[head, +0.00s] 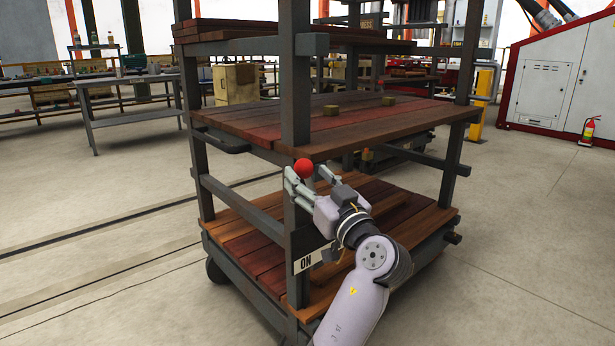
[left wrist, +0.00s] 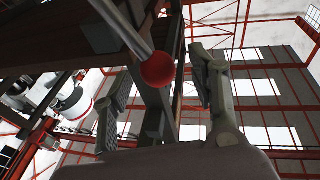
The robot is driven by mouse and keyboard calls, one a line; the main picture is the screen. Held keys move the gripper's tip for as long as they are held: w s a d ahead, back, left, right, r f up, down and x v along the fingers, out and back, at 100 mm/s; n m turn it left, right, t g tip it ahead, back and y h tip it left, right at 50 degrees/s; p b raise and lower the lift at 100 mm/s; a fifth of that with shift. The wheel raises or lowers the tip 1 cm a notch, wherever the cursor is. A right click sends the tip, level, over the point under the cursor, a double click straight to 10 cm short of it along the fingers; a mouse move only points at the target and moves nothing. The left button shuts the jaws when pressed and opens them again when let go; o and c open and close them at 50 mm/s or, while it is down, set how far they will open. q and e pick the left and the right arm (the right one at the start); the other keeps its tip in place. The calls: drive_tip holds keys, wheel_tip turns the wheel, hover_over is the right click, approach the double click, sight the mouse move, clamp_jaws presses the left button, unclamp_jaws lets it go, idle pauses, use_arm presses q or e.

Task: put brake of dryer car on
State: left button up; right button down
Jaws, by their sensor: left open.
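The dryer car (head: 250,130) is a dark metal frame with wooden plank shelves. Its brake lever ends in a red ball knob (head: 303,168) at the near corner post, just below the middle shelf. A white ON label (head: 306,262) is lower on that post. My left gripper (head: 304,178) is open at the knob, with its fingers pointing up. In the left wrist view the red knob (left wrist: 158,70) on its grey rod appears between the two spread fingers (left wrist: 158,82). I cannot tell whether a finger touches it. My right gripper is not in view.
Two small yellowish blocks (head: 388,101) lie on the middle shelf. A metal table (head: 130,84) stands at the back left, and a red and white machine (head: 560,85) with a fire extinguisher (head: 588,130) at the right. The floor in front is clear.

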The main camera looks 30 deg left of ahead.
use_arm(q)
drive_tip(key=v, duration=0.6)
drive_tip(key=shift+s+d, duration=0.15)
